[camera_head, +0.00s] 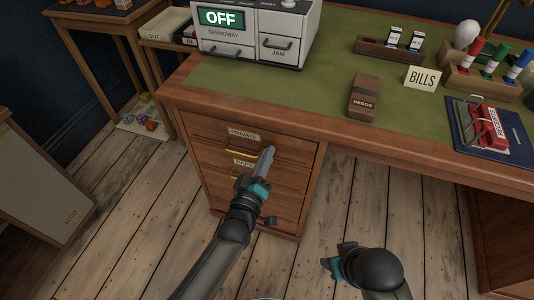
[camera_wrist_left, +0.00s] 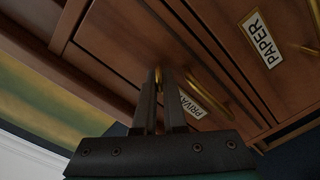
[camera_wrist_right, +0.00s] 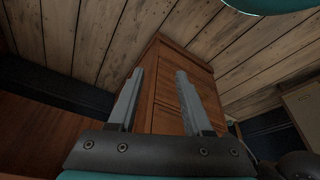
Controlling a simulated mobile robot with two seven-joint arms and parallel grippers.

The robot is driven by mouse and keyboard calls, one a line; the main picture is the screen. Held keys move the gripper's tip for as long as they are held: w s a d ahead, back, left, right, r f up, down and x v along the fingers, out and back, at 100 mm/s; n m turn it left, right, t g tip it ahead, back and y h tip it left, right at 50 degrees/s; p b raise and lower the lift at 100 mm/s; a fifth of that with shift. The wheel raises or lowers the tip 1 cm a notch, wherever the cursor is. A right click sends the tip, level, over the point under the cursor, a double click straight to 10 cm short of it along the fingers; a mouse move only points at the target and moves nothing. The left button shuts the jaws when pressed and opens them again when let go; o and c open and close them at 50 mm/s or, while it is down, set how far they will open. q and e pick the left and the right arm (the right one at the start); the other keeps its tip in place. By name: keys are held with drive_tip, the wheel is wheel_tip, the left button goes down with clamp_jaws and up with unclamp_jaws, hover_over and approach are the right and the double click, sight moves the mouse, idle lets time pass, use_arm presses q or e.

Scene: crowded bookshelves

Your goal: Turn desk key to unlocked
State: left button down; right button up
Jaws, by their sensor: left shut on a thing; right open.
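The wooden desk (camera_head: 297,167) has a drawer labelled PRIVATE (camera_head: 243,134) at the top of its left pedestal. My left gripper (camera_head: 268,150) reaches the right part of that drawer's front. In the left wrist view its fingers (camera_wrist_left: 167,75) are shut on a small brass key (camera_wrist_left: 158,74) at the drawer front. The fingers hide most of the key, and I cannot tell which way it is turned. In the head view the key is hidden. My right gripper (camera_wrist_right: 160,74) is open and empty, low in front of the desk; its fingers are unclear in the head view.
Brass drawer handles (camera_head: 238,153) stick out just left of my left gripper. A grey OFF machine (camera_head: 256,33), a DEEDS block (camera_head: 363,97) and a BILLS card (camera_head: 422,78) stand on the desk top. The wooden floor (camera_head: 340,225) around my right gripper is clear.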

use_arm(q)
drive_tip(key=n, duration=0.2)
drive_tip(key=shift+f+n, duration=0.1)
drive_tip(key=shift+n, duration=0.3)
drive_tip(key=n, duration=0.2)
drive_tip(key=shift+f+n, duration=0.1)
drive_tip(key=shift+n, duration=0.2)
drive_tip(key=shift+a+n+b, duration=0.1)
drive_tip(key=shift+n+b, duration=0.35)
drive_tip(key=shift+n, duration=0.95)
use_arm(e)
wheel_tip(320, 180, up, 2)
drive_tip(key=shift+w+r, duration=0.1)
use_arm(q)
drive_tip(key=c, duration=1)
unclamp_jaws()
use_arm(e)
drive_tip(key=shift+r, duration=0.1)
drive_tip(key=shift+w, duration=0.1)
